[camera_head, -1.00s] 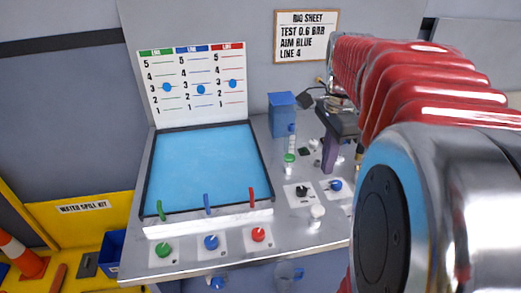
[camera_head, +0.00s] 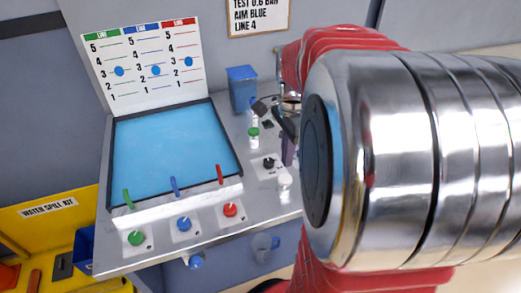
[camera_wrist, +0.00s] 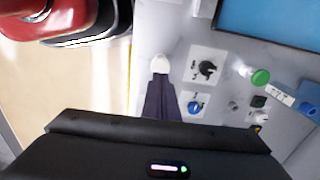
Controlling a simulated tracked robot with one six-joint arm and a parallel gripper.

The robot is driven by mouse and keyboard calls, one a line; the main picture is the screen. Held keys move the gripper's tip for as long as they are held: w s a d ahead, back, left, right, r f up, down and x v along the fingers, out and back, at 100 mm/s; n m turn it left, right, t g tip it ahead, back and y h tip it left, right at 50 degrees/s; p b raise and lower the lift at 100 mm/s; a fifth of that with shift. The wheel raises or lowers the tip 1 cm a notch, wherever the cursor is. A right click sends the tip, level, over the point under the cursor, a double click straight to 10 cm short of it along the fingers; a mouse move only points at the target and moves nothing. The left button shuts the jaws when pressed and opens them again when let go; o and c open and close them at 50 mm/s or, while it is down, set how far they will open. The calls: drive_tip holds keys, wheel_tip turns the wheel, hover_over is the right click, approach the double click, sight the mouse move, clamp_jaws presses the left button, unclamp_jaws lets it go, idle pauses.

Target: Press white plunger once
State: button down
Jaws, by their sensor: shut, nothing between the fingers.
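The white plunger (camera_head: 285,181) stands on the metal bench top near its front edge, right of the red knob. It also shows in the wrist view (camera_wrist: 160,63), just past the tips of my dark fingers. My gripper (camera_wrist: 160,80) is shut and empty. In the head view my gripper (camera_head: 288,162) points down just behind and above the plunger, partly hidden by my arm. I cannot tell whether the fingertips touch the plunger.
A black knob (camera_head: 268,163) sits close left of the plunger. A blue knob (camera_wrist: 194,107) is beside my fingers in the wrist view. Green, blue and red knobs line the front left.

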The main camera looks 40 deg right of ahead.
sight(285, 179)
drive_tip(key=shift+f, duration=2.8)
drive_tip(key=shift+f, duration=0.1)
wheel_tip(285, 179, down, 2)
drive_tip(key=shift+f, duration=0.2)
drive_tip(key=shift+s+f, duration=0.1)
drive_tip(key=shift+f, duration=0.15)
drive_tip(key=shift+a, duration=0.1)
wheel_tip(285, 179, up, 15)
drive_tip(key=shift+f, duration=0.2)
